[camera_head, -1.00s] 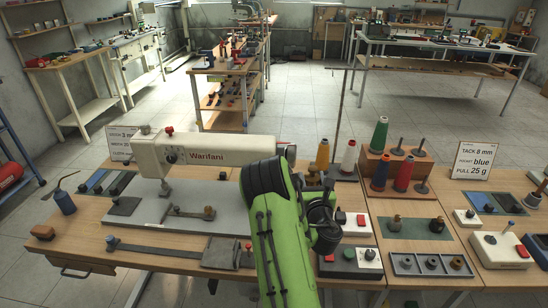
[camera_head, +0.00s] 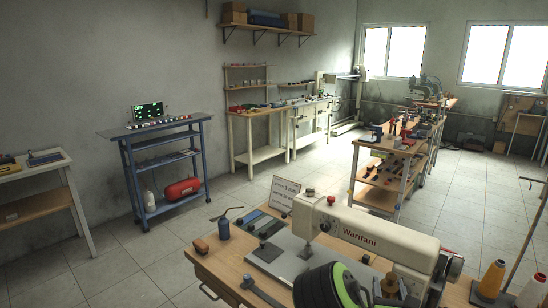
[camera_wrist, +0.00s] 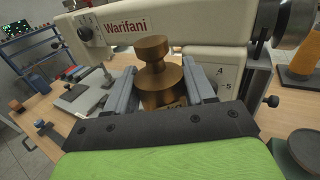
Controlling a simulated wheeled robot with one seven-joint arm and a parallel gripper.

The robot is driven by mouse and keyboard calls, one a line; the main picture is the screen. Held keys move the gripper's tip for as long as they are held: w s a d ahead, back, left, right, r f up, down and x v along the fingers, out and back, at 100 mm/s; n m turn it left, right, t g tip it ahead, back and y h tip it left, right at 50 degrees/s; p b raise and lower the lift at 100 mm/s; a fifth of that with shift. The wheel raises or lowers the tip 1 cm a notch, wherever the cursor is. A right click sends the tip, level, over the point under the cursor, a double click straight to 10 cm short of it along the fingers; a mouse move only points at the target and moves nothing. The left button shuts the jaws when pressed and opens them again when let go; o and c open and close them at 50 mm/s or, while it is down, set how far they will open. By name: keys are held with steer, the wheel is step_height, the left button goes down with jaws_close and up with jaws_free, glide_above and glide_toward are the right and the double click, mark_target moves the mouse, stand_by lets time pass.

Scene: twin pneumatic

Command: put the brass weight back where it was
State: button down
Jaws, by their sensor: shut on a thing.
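The brass weight (camera_wrist: 152,50), a round stepped body with a narrower knob on top, stands upright between the two grey fingers of my gripper (camera_wrist: 160,72) in the wrist view. The fingers are shut on it from both sides. In the head view the brass weight (camera_head: 409,276) shows at the bottom, beside my green and black arm and in front of the white sewing machine (camera_head: 362,230). The sewing machine arm (camera_wrist: 150,28) is close behind the weight in the wrist view. The weight's underside and the place where it was are not clear in these frames.
An orange thread cone (camera_head: 492,279) stands right of the machine. A blue oil bottle (camera_head: 224,229) and a card (camera_head: 284,192) stand at the bench's left. A blue trolley (camera_head: 165,160) stands against the wall. Floor is free between bench and trolley.

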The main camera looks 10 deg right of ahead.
steer(key=w+a+r+n+y, duration=0.1)
steer(key=a+r+n+y, duration=0.1)
steer(key=a, duration=0.9)
steer(key=w+a+r+n+t+y+p, duration=0.1)
steer(key=w+a+r+n+y, duration=0.1)
steer(key=a, duration=0.9)
steer(key=r+y, duration=0.1)
steer(key=y, duration=0.1)
steer(key=shift+a+y, duration=0.15)
steer(key=shift+y, duration=0.25)
steer(key=shift+w+f, duration=0.1)
